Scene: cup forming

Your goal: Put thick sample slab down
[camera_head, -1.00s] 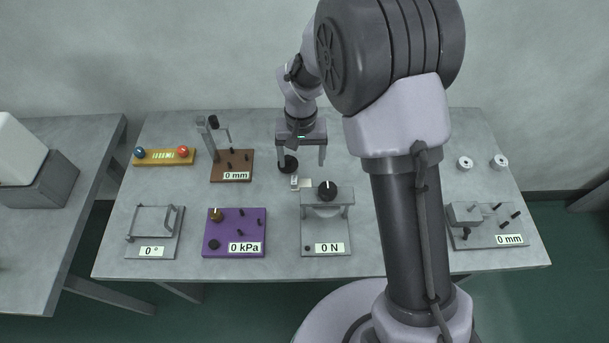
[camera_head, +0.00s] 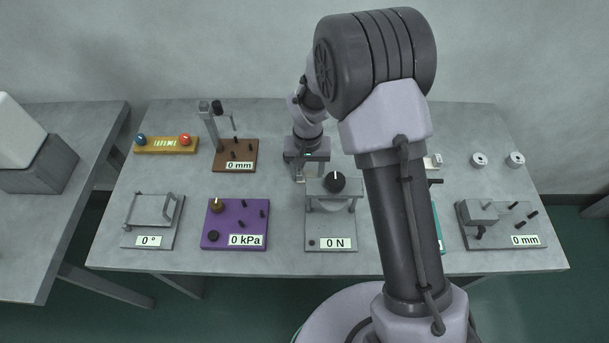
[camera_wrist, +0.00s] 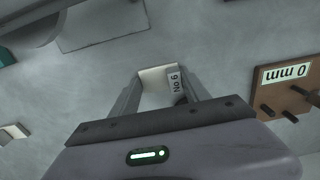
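The pale thick sample slab (camera_wrist: 158,74) lies between the two fingers of my gripper (camera_wrist: 163,88) in the wrist view. The fingers have drawn in and appear shut on its sides. A small label reading "No 6" (camera_wrist: 174,82) shows at the slab's right side, by the right finger. In the head view my gripper (camera_head: 309,173) is low over the table behind the 0 N device. The slab is small and partly hidden there. I cannot tell whether it touches the table.
The 0 N device (camera_head: 330,232) stands just in front of my gripper. The brown 0 mm stand (camera_head: 234,163) is to its left, the purple 0 kPa board (camera_head: 236,235) front left. My arm hides part of the table at right. Two white discs (camera_head: 479,160) lie far right.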

